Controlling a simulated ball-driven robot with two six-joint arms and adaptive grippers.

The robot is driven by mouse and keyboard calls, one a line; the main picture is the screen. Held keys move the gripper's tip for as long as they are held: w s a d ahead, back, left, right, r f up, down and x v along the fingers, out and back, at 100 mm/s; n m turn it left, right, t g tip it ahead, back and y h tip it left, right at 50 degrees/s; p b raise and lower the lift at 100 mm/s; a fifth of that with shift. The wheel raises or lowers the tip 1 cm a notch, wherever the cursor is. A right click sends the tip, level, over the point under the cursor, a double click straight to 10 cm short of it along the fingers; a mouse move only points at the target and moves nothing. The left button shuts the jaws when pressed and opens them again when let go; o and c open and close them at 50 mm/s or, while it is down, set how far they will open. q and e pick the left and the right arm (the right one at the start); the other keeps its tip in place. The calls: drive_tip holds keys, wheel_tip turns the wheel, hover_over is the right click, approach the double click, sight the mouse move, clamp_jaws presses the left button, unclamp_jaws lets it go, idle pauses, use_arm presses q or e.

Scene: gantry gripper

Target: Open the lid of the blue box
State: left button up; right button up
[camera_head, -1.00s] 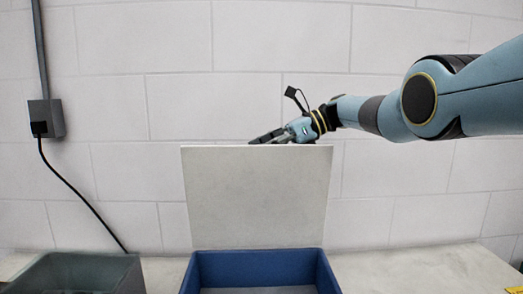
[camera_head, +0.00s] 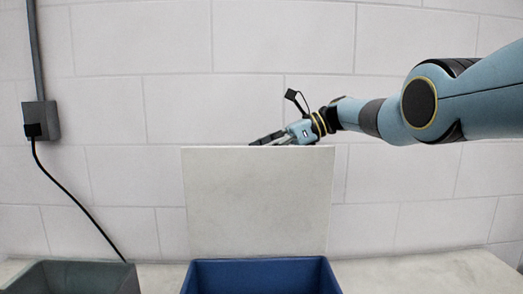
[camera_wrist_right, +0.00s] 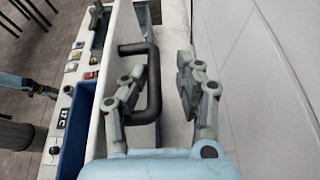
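The blue box (camera_head: 262,275) stands at the bottom middle of the head view, only its upper part showing. Its pale grey lid (camera_head: 258,200) stands about upright at the box's back. My right gripper (camera_head: 268,138) is at the lid's top edge, partly hidden behind it. In the right wrist view, the lid shows nearly edge-on (camera_wrist_right: 115,75) with a black handle (camera_wrist_right: 154,85) on its far face. The two fingers of my right gripper (camera_wrist_right: 160,68) are apart, the handle's bar between them and nearer the left finger.
A grey-green bin (camera_head: 75,278) stands left of the box. A wall socket (camera_head: 41,120) with a hanging black cable is on the left. The white brick wall (camera_head: 420,205) is close behind. A pale counter (camera_head: 430,272) is clear right of the box.

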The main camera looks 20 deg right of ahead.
drive_tip(key=shift+s+d+f, duration=0.1)
drive_tip(key=shift+f, duration=0.2)
drive_tip(key=shift+d, duration=0.1)
drive_tip(key=v, duration=1.1)
drive_tip(key=shift+d+r, duration=0.3)
drive_tip(key=shift+r, duration=0.05)
drive_tip(key=shift+d, duration=0.1)
